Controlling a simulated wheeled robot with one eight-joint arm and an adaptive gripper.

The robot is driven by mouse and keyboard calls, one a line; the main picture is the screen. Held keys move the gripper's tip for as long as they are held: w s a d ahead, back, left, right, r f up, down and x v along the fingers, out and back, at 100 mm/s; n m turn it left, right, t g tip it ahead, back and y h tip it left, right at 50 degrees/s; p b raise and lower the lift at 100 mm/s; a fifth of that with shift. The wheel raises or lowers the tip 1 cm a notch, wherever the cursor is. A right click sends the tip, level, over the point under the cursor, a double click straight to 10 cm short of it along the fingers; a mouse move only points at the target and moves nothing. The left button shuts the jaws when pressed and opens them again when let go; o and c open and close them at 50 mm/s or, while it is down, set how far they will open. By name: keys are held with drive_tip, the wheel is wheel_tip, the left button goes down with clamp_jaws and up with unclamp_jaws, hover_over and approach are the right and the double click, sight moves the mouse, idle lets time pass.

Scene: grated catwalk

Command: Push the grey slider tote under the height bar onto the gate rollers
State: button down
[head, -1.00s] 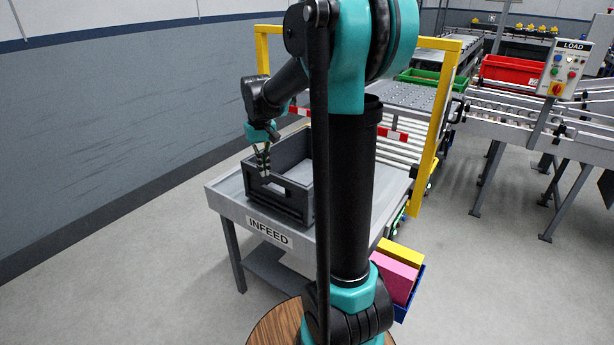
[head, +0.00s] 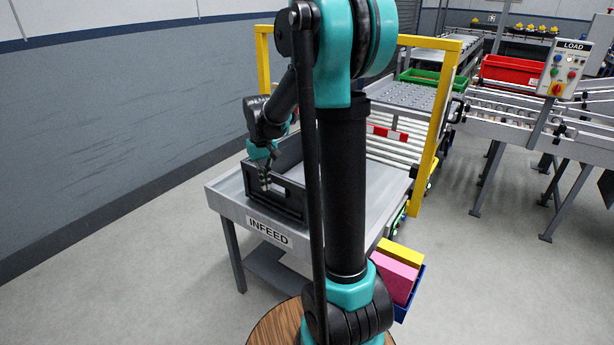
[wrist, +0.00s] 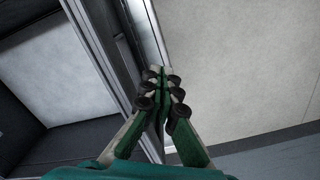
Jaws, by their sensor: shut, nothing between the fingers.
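The grey slider tote (head: 291,204) stands upright on the infeed table (head: 232,192), partly hidden behind my arm. My gripper (head: 265,186) is shut and empty, pointing down at the tote's near wall. In the wrist view the closed fingertips (wrist: 160,76) are beside the tote's wall (wrist: 100,42), with the tote's inside to the left. I cannot tell whether they touch it. The red-and-white height bar (head: 387,132) spans the yellow gate (head: 436,130) beyond the tote; its left part is hidden by my arm. The gate rollers (head: 398,152) show behind the bar.
A blue bin (head: 412,296) with pink and yellow blocks is at the table's right side. A green tote (head: 430,78) and a red tote (head: 512,68) sit on conveyors farther back. A LOAD control panel (head: 565,70) stands at right. Floor at left is clear.

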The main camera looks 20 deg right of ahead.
drive_tip(key=shift+d, duration=0.1)
drive_tip(key=w+d, duration=0.7)
drive_tip(key=d, duration=0.3)
drive_tip(key=w+d, duration=0.7)
drive_tip(key=d, duration=0.2)
drive_tip(key=shift+w+d, duration=0.2)
drive_tip(key=shift+d, duration=0.15)
idle(2.3)
drive_tip(key=shift+r, duration=0.15)
wheel_tip(320, 180, up, 8)
idle(0.8)
idle(0.4)
drive_tip(key=s+a+f+t, duration=0.1)
drive_tip(key=s+a+f, duration=0.4)
drive_tip(key=s, duration=0.7)
drive_tip(key=s+a+f+t, duration=0.1)
drive_tip(key=s+a+f, duration=0.4)
drive_tip(key=s, duration=0.7)
drive_tip(key=s+a+f+m+t, duration=0.1)
drive_tip(key=s+a+f, duration=0.4)
drive_tip(key=s, duration=0.7)
drive_tip(key=shift+s+a+f+t, duration=0.25)
drive_tip(key=shift+a+t, duration=0.2)
drive_tip(key=shift+t, duration=0.15)
